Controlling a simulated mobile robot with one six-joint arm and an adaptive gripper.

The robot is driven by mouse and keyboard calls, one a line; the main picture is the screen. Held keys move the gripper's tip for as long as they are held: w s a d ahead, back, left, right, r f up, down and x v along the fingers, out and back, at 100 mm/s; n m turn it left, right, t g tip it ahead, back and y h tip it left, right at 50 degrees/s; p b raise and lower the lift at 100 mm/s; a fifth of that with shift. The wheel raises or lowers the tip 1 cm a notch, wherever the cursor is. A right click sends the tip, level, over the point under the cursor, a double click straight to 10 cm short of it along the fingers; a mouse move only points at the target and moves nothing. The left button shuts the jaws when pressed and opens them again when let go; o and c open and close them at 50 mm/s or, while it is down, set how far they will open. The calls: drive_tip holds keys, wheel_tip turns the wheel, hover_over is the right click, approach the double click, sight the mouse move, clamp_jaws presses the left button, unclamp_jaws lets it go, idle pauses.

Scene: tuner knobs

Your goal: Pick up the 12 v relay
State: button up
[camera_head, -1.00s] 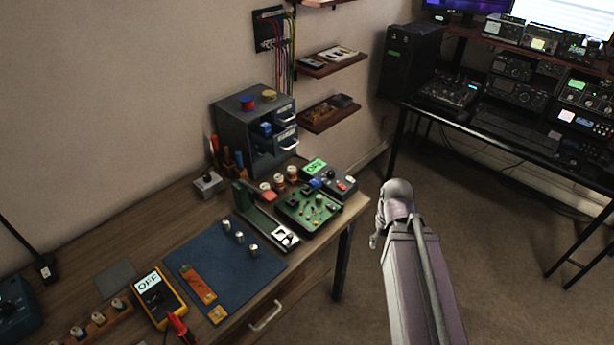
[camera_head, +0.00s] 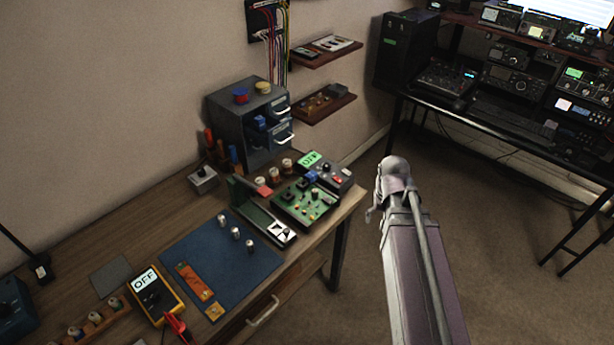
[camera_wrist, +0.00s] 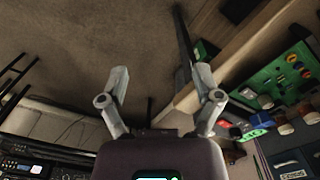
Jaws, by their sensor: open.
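I cannot make out for sure which part is the 12 V relay. In the head view a small blue block (camera_head: 310,177) sits by the green circuit board (camera_head: 300,204) on the workbench. Another blue block (camera_head: 259,121) lies in an open drawer of the grey cabinet (camera_head: 228,115). My gripper (camera_wrist: 161,72) is open and empty in the wrist view, with floor and the bench edge beyond it. The green board (camera_wrist: 285,77) shows at the right there, apart from my fingers. In the head view my arm is right of the bench, and the fingers are not clear.
The workbench holds a blue mat (camera_head: 215,262) with several knobs, a yellow multimeter (camera_head: 156,297), spools and a small meter with a green display (camera_head: 325,170). A radio desk (camera_head: 480,120) stands at the back right. The floor (camera_head: 500,260) between is clear.

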drive_tip(key=w+a+r+m+p, duration=0.45)
drive_tip(key=w+a, duration=0.65)
drive_tip(key=w, duration=0.4)
wheel_tip(320, 180, up, 4)
drive_tip(key=m+p, duration=0.2)
drive_tip(key=p, duration=0.1)
hover_over(311, 175)
drive_tip(key=shift+f, duration=0.2)
wheel_tip(311, 175, down, 9)
drive_tip(key=b, duration=0.8)
drive_tip(key=shift+r+b, duration=0.15)
drive_tip(key=shift+b, duration=0.2)
